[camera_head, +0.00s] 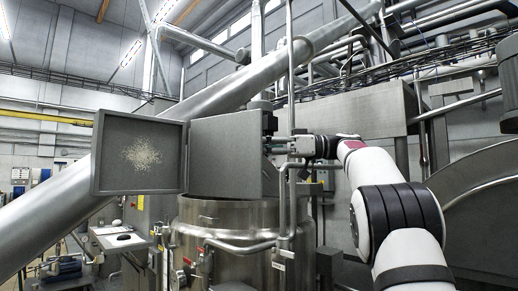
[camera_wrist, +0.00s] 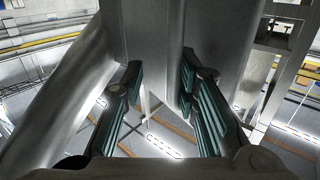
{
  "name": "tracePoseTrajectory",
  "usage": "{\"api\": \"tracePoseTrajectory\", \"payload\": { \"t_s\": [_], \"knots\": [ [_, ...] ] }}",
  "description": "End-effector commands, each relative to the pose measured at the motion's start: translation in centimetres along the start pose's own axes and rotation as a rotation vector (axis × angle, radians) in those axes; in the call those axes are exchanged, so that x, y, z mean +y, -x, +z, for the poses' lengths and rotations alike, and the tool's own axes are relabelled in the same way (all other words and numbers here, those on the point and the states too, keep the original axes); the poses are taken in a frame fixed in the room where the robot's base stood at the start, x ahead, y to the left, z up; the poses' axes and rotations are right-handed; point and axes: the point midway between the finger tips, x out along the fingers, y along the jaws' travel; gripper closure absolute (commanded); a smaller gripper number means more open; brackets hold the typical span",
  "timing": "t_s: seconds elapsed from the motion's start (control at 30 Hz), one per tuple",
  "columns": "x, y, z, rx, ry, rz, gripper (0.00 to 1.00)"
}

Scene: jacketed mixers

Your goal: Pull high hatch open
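In the head view a flat grey panel (camera_head: 230,156) stands upright above the steel mixer vessel (camera_head: 205,212). To its left is a framed square panel (camera_head: 112,165) with pale grains on its dark face. I cannot tell for sure which is the hatch's door. My gripper (camera_head: 281,145) is at the right edge of the flat panel, below a small dark fitting (camera_head: 269,122). In the wrist view the teal-padded fingers of my gripper (camera_wrist: 160,80) are spread apart. Grey metal (camera_wrist: 152,40) shows between and beyond them; contact is unclear.
A thick slanted pipe (camera_head: 60,215) crosses behind the panels. A thin upright pipe (camera_head: 283,205) and a bent pipe (camera_head: 240,246) stand close below my gripper. A large grey tank (camera_head: 350,125) is behind my arm. The aisle lies at the left.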

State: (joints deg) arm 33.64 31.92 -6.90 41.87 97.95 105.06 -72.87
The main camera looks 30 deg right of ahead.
Motion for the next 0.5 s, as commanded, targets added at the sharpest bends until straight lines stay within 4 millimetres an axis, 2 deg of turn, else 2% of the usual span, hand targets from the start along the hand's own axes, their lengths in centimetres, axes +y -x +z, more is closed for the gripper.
{"api": "tracePoseTrajectory", "payload": {
  "t_s": [0.03, 0.33, 0.5],
  "knots": [
    [-0.6, -0.1, -1.0, 0.012, 0.017, -0.002, 0.70],
    [-0.6, 0.3, -1.0, 0.011, 0.017, 0.000, 0.70],
    [-0.4, 2.3, -0.9, 0.009, 0.015, 0.004, 0.70]
  ]
}}
